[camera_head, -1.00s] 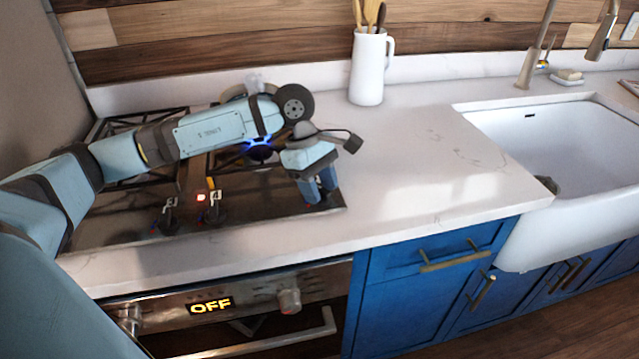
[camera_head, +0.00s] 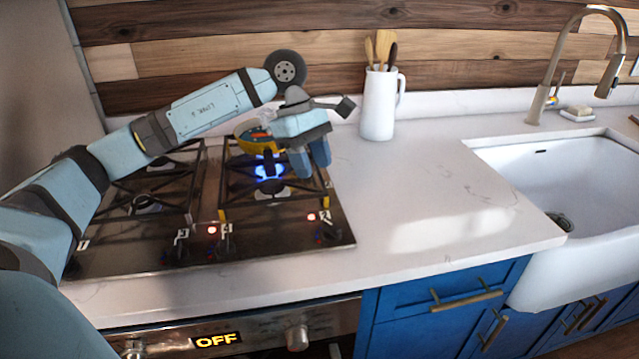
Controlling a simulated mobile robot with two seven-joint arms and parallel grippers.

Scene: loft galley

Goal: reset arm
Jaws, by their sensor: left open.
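My left gripper (camera_head: 309,165) is open and empty. It hangs with its blue fingers pointing down above the right part of the gas hob (camera_head: 110,262). My left arm reaches in from the left across the hob. A blue flame (camera_head: 268,171) burns on a right burner just left of the fingers. My right gripper is not in view.
Red lights glow by two of the hob's knobs. A white pitcher (camera_head: 379,105) of wooden utensils stands at the back. The white counter (camera_head: 430,200) between hob and sink (camera_head: 560,180) is clear.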

